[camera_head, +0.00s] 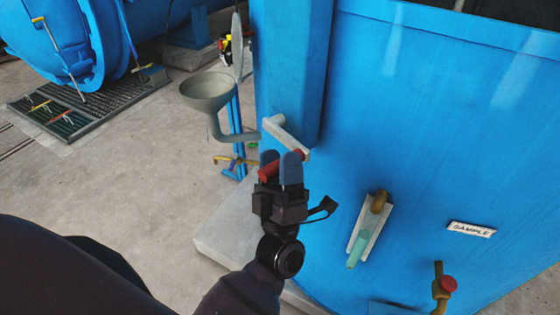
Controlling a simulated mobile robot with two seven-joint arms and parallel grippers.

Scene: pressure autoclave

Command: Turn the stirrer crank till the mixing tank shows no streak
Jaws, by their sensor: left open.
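The mixing tank (420,130) is a large blue vessel filling the right side. A grey crank arm (285,135) sticks out from the tank's blue vertical column, with a red handle (270,172) at its lower end. My left gripper (280,158) is open at the red handle, its two blue-grey fingers pointing up. The handle runs crosswise at the fingers, which partly hide it. I cannot tell whether they touch it. My right gripper is not in view.
A brown fitting with a pale plate and teal piece (355,250), a SAMPLE label (471,229) and a brass valve with red knob (446,285) sit on the tank front. A grey funnel (208,90) stands left of the crank. Concrete floor (110,160) is clear.

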